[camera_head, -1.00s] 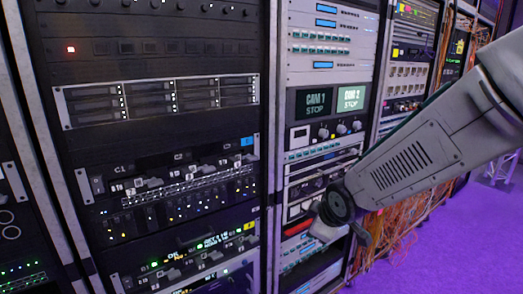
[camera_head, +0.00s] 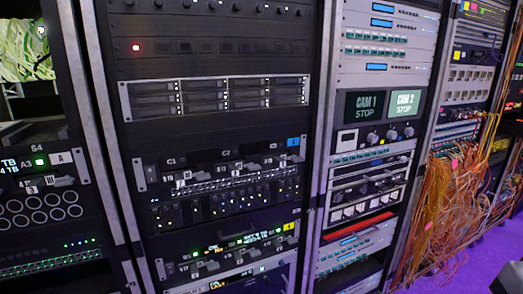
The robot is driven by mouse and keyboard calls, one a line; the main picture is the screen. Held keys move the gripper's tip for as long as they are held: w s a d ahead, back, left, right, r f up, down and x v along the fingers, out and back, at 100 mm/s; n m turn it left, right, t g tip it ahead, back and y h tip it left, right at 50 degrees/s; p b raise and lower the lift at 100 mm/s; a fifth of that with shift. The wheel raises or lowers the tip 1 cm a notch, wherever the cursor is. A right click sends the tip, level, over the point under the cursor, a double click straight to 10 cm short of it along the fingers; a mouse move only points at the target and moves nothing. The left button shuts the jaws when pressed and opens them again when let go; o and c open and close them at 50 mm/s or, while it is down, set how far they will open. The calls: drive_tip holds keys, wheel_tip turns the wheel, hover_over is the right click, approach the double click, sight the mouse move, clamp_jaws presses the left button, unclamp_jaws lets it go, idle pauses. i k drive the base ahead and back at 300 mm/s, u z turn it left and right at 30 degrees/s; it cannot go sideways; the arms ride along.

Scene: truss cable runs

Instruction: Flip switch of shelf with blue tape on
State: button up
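The shelf with blue tape (camera_head: 215,172) is a dark panel in the middle rack. The blue tape (camera_head: 293,142) is a small square at its upper right end. Grey switch levers (camera_head: 185,179) sit along this shelf under small white labels such as C1. Their exact positions are too small to tell. A similar shelf with yellow tape (camera_head: 289,226) sits lower in the same rack, with green display text and small levers. My gripper is not in view.
Grey drive bays (camera_head: 215,95) sit above the blue-taped shelf. A rack at right holds CAM 1 and CAM 2 screens (camera_head: 384,105). Loose orange cables (camera_head: 450,200) hang at far right over the purple floor. A rack at left carries round ports (camera_head: 40,211).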

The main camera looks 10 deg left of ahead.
sight(150, 172)
drive_tip(key=u, duration=1.4)
